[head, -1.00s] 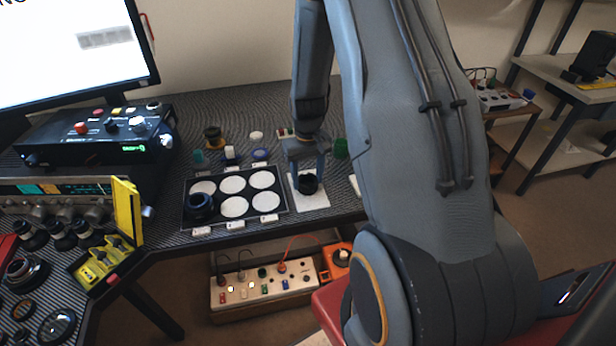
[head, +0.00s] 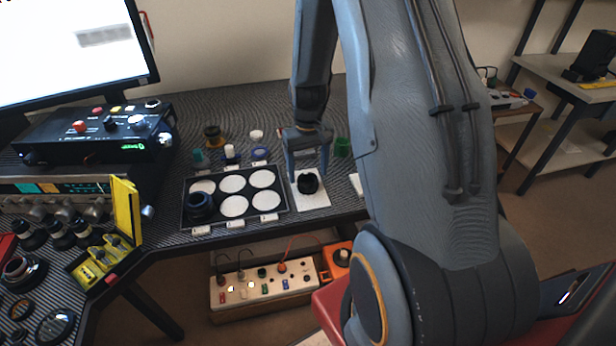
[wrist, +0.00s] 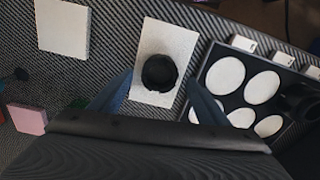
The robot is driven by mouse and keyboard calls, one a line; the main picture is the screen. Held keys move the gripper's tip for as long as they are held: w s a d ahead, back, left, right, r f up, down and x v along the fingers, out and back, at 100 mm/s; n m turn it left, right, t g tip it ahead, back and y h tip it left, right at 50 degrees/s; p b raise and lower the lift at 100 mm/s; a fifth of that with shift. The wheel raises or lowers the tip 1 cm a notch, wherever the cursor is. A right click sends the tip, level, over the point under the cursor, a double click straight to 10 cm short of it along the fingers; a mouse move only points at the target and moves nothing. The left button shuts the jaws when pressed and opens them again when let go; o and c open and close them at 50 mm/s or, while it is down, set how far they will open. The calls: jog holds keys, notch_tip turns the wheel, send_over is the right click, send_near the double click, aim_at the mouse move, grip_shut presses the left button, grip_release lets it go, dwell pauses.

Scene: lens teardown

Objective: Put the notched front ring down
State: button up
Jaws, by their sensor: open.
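The notched front ring (head: 308,184) is a black ring lying on a white rectangular pad (head: 314,201) to the right of the tray. In the wrist view the ring (wrist: 159,72) lies on the pad (wrist: 168,35), with small notches showing at its lower edge. My gripper (head: 308,172) is open above the ring. In the wrist view its two blue-grey fingers (wrist: 160,95) stand wide apart, one to each side of the ring's near edge, and nothing is between them that I can see gripped.
A black tray (head: 243,229) with several white round spots stands left of the pad; a black lens part (head: 200,207) sits in its front left spot. A yellow case (head: 127,212) is at the left.

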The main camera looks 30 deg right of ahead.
notch_tip(320, 180, up, 8)
jog(key=b, duration=0.2)
jog(key=s+a+r+n, duration=0.1)
jog(key=s+a+r, duration=0.1)
jog(key=s+a, duration=0.5)
jog(key=s+a+r, duration=0.3)
jog(key=s+a, duration=0.5)
jog(key=shift+n+t, duration=0.4)
jog(key=shift+c, duration=0.2)
